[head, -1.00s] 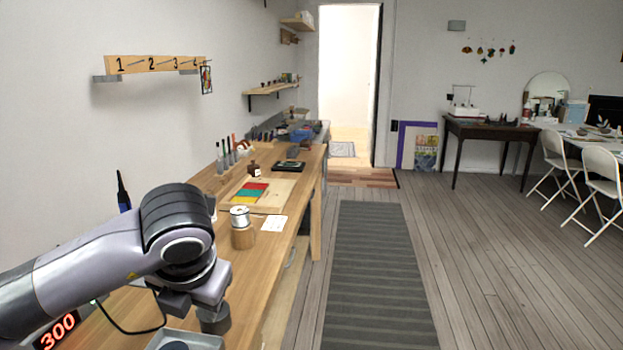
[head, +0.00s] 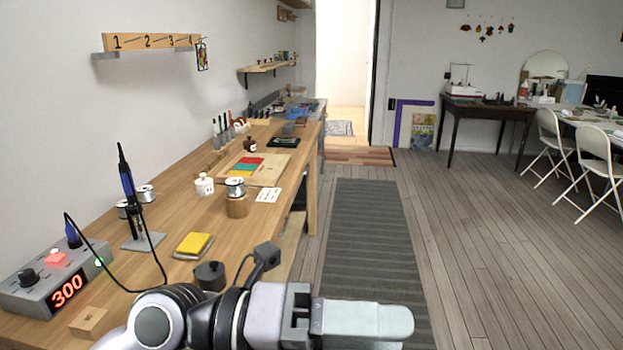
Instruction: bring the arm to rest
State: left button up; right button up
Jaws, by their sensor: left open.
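My left arm lies along the bottom edge of the head view. Its gripper (head: 385,321) points to the right, past the front edge of the workbench (head: 160,210) and above the floor. The jaws are open, with the fingers seen nearly side-on and overlapping; nothing shows between them. The gripper is clear of everything on the bench. My right gripper is not in view.
The striped rug (head: 370,240) is clear.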

pick_arm(q)
jog(key=w+a+r+n+t+h, duration=0.2)
jog(key=w+a+r+n+t, duration=0.15)
jog(key=n+t, duration=0.35)
jog(key=w+a+r+n+t+h, duration=0.25)
jog(key=a+n+t, duration=0.25)
jog(key=n+t, duration=0.3)
jog(key=w+a+f+n+t+y, duration=0.35)
jog(key=a+f+n+y, duration=0.2)
jog(key=n+y, duration=0.35)
jog(key=w+a+f+n+t+y, duration=0.2)
jog(key=a+f+n+t+y, duration=0.3)
jog(key=n+y, duration=0.45)
jog(key=s+a+f+n+g+y, duration=0.3)
jog(key=a+f+g, duration=0.15)
jog(key=f, duration=0.35)
jog(key=s+a+f+n+g+y, duration=0.2)
jog(key=s+a+f+g, duration=0.15)
jog(key=f+g, duration=0.4)
jog(key=s+a+f+g+h, duration=0.1)
jog(key=s+a+f+g, duration=0.1)
jog(key=s+f+g, duration=0.8)
jog(key=w+d+f+t+h+p, duration=0.1)
jog(key=d+f+t+h+p, duration=0.1)
jog(key=f+t, duration=0.5)
jog(key=shift+w+d+f+t+p, duration=0.3)
jog(key=shift+d+t+p, duration=0.25)
jog(key=shift+t, duration=1.2)
